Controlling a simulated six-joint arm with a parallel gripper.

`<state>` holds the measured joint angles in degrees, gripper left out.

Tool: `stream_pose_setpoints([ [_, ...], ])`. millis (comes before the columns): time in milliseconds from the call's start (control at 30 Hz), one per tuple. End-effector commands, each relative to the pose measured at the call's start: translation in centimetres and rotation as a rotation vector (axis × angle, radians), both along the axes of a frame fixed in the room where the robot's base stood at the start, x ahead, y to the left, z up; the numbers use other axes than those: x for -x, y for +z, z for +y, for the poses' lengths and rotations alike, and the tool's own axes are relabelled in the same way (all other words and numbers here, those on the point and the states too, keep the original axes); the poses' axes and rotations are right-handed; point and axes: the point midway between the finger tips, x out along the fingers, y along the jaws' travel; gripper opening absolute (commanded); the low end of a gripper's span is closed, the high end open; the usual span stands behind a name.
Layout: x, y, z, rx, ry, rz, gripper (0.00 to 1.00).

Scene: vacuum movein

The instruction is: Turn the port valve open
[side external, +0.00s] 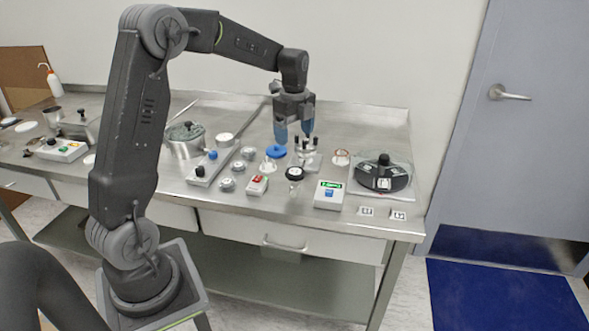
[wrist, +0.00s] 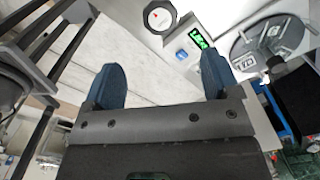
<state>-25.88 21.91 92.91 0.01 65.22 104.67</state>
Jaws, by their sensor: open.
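My gripper (side external: 294,128) hangs from above over the bench, its two blue fingers apart and nothing between them. It also shows in the wrist view (wrist: 161,82), with pale bare surface between the fingers. Below it in the side view are a blue round cap (side external: 276,151) and a metal fitting with dark-tipped upright parts (side external: 308,160). I cannot tell which part is the port valve. The fingers appear apart from all of these.
A black-rimmed gauge (side external: 295,173) and a box with a green display (side external: 329,195) stand near the bench's front edge. A round dark chamber (side external: 380,178) is at right. The bench's back right is clear.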

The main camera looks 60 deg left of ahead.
Motion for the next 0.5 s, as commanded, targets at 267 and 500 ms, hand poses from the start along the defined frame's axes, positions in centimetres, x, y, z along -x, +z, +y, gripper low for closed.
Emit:
stream_pose_setpoints([
  [267,0.1,-5.9,-0.1,0.002,0.001,0.005,0.82],
  [500,0.1,-9.9,-0.1,0.001,0.001,0.003,0.82],
])
